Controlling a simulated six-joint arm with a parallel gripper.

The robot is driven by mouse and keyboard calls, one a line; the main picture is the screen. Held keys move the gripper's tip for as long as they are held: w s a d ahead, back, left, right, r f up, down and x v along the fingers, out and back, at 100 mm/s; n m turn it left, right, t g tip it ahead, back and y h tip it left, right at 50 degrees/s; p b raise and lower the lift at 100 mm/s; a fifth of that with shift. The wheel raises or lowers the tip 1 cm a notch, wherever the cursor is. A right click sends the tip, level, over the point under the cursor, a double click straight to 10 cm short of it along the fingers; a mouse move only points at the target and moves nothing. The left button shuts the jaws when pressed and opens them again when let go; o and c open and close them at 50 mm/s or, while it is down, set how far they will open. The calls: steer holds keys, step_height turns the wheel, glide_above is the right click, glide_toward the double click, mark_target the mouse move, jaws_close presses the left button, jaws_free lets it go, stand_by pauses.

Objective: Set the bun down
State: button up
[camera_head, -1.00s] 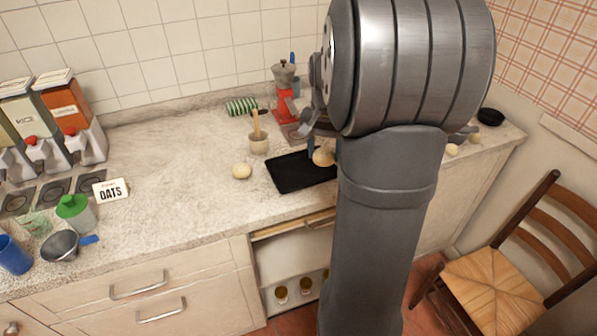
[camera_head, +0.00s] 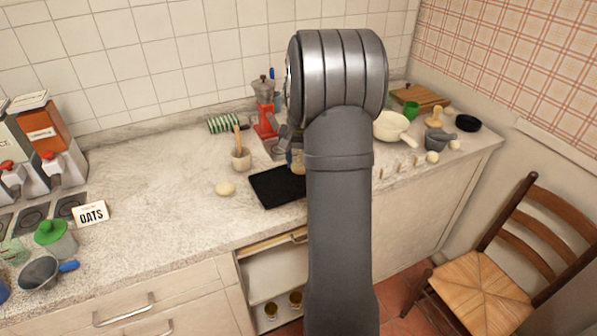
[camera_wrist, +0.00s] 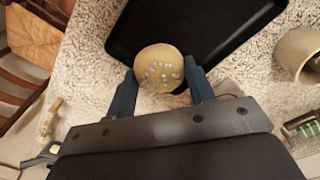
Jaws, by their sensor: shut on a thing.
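My gripper (camera_wrist: 161,84) is shut on a round tan bun (camera_wrist: 158,68) with pale specks on top. A blue finger stands on each side of it. In the wrist view, the bun overlaps the edge of a black tray (camera_wrist: 210,40). In the head view, the held bun (camera_head: 298,162) shows at the right end of the tray (camera_head: 268,199), partly hidden by my arm. I cannot tell whether the bun touches the tray.
A pot with a wooden handle (camera_head: 241,158) stands behind the tray, near a red moka pot (camera_head: 265,122). A cream pan (camera_head: 391,126), a grey mortar (camera_head: 436,140) and small pale items are to the right. The counter at left centre is clear.

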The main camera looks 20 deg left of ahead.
steer(key=shift+a+f, duration=0.35)
steer(key=shift+f, duration=1.85)
steer(key=shift+f, duration=0.1)
steer(key=o, duration=0.7)
step_height(320, 180, up, 12)
steer(key=shift+a+r, duration=0.1)
steer(key=shift+r, duration=0.05)
